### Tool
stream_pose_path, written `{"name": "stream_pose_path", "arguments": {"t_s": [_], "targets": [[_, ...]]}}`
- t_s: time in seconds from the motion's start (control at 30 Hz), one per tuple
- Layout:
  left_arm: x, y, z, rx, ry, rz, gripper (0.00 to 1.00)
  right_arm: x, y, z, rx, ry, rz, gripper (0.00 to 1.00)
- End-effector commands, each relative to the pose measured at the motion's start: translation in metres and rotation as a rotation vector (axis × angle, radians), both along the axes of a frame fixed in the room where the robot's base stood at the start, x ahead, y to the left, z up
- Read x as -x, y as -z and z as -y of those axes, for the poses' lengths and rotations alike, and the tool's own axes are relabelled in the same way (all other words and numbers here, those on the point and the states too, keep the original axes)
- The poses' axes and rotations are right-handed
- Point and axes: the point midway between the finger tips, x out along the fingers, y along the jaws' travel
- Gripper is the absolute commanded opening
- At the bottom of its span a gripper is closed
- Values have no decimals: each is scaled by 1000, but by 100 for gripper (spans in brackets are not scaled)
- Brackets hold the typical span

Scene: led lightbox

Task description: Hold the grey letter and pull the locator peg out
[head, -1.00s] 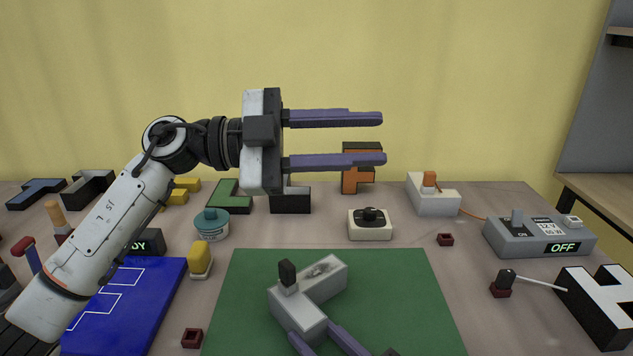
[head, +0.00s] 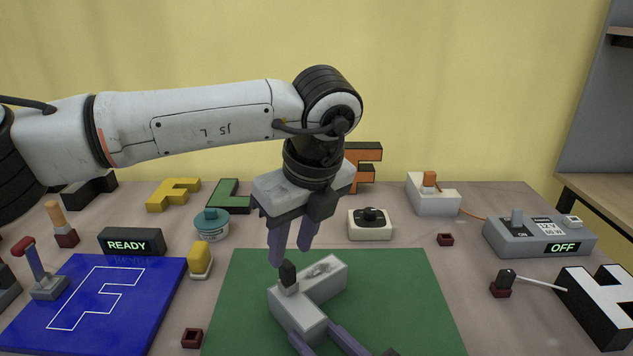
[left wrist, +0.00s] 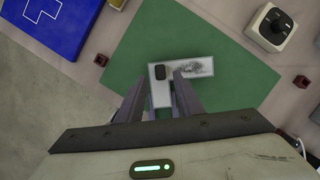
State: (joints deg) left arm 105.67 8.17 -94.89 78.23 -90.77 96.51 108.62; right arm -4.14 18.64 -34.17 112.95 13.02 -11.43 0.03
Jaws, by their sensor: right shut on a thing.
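The grey letter (head: 310,313) lies on the green mat (head: 400,290), a dark scuffed patch on its upper face. The black locator peg (head: 288,277) stands upright at its corner; it also shows in the left wrist view (left wrist: 159,72). My right gripper (head: 314,333) is shut on the near arm of the grey letter, one finger on each side. My left gripper (head: 290,256) points down just above and behind the peg, open and empty. In the left wrist view its fingers (left wrist: 158,92) are spread, with the peg a little beyond and between them.
A blue board (head: 140,310) with a white F outline lies left, a READY display (head: 131,243) behind it. A yellow-topped block (head: 200,258), teal tin (head: 211,223) and white button box (head: 370,225) surround the mat.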

Motion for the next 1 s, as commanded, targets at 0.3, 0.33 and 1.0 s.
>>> {"name": "stream_pose_path", "arguments": {"t_s": [0.3, 0.33, 1.0], "targets": [[-8, 37, -7, 2, 1, -3, 33, 0, -1, 0, 0, 1, 1, 9], [-9, 41, -8, 2, 1, -4, 33, 0, 0, 0, 0, 1, 1, 9], [-14, 63, -12, 4, 3, -2, 23, 0, -1, 0, 0, 1, 1, 9]]}}
